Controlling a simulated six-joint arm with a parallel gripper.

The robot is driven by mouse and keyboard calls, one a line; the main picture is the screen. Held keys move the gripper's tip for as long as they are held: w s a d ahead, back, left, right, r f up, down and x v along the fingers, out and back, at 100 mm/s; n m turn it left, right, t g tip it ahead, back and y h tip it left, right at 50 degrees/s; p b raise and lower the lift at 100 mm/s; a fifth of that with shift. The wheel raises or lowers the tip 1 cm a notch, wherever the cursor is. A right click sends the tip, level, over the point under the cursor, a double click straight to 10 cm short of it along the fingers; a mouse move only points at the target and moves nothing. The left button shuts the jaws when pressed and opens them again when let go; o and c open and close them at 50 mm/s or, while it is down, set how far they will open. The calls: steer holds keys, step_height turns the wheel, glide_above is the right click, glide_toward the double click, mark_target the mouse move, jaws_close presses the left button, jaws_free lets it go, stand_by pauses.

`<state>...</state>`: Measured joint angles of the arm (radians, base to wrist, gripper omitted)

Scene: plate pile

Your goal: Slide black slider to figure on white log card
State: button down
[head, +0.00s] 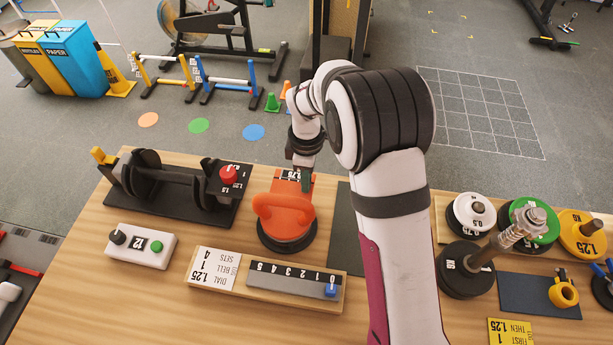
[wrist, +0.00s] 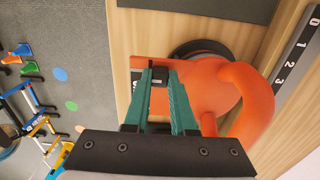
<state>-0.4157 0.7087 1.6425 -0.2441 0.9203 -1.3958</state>
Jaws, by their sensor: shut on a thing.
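The white log card (head: 213,268) lies left of the grey number scale; its upside-down print appears to show 1.25 and 4. The orange kettlebell-like adjustable weight (head: 285,210) stands upright with a black strip marked 0.75 (head: 291,175) at its far end; it also shows in the wrist view (wrist: 215,90). My gripper (head: 304,182) is over that far end. In the wrist view its green fingers (wrist: 160,85) are shut on the small black slider (wrist: 158,76) by the strip. The fingers and slider hide most of the strip's figures.
A 0-to-5 scale (head: 265,278) with a blue slider (head: 331,290) lies in front. A black dumbbell stand (head: 170,195) is left and a white counter (head: 140,245) nearer. Several weight plates (head: 530,215) stand right. Bare wood lies at the front left.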

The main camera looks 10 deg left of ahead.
mark_target(297, 186)
stand_by(0.8)
steer(key=shift+a, duration=1.15)
steer(key=c, duration=0.7)
jaws_free()
step_height(297, 186, up, 16)
steer(key=shift+f, duration=0.1)
